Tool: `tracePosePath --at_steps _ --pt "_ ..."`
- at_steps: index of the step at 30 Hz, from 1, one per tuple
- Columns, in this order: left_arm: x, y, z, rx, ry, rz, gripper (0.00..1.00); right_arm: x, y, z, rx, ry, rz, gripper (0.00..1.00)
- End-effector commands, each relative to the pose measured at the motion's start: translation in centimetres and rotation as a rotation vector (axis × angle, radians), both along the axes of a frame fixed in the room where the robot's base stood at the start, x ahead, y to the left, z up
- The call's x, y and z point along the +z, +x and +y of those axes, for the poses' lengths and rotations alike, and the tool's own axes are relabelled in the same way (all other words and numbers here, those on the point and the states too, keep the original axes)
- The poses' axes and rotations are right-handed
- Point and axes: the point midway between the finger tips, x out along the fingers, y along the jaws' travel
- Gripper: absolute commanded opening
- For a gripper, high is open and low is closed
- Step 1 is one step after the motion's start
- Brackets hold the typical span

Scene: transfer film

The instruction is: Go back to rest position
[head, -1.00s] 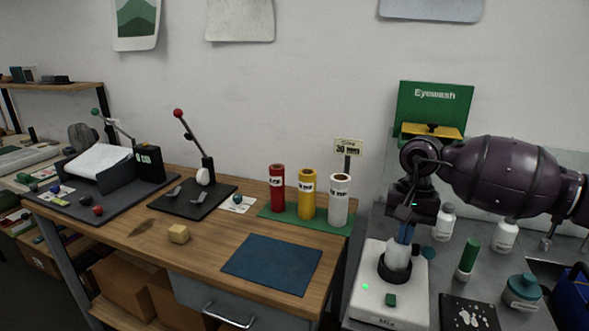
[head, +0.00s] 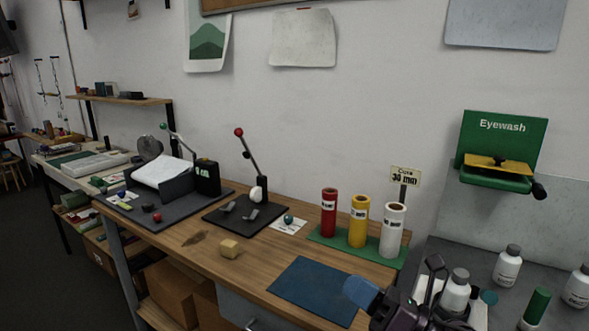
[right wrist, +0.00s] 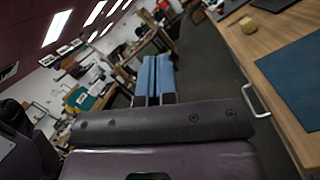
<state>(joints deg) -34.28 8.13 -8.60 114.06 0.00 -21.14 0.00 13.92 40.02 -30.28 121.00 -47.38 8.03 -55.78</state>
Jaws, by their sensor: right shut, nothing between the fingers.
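My right gripper (head: 362,290) has blue fingers and shows at the bottom of the head view, in front of the right end of the wooden bench (head: 270,236). Its fingers overlap the edge of the blue mat (head: 308,288) in the picture; I see no contact. In the right wrist view the two blue fingers (right wrist: 155,76) lie side by side, shut and empty. My left gripper is not in view. A white bottle (head: 456,292) stands just right of my right wrist, partly hidden by it.
The red (head: 329,210), yellow (head: 359,222) and white (head: 393,232) tubes stand on a green strip behind my gripper. A wooden cube (head: 229,249) lies on the bench. A bench drawer handle (right wrist: 256,100) is close at right in the wrist view. Floor (right wrist: 205,68) shows beyond the fingers.

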Motion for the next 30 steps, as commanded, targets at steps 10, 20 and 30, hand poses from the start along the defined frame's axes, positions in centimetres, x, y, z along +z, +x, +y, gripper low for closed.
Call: tracePosePath --at_steps 10,20,30 --pt "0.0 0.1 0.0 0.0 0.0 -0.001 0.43 -4.9 -0.3 -8.5 -0.458 0.736 0.69 0.0" --pt "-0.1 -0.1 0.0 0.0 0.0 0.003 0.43 -15.2 -8.1 -15.9 -0.946 1.42 1.275 0.0" --pt "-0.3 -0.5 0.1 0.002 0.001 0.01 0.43 -21.0 -17.7 -17.7 -1.341 1.848 1.581 0.0"
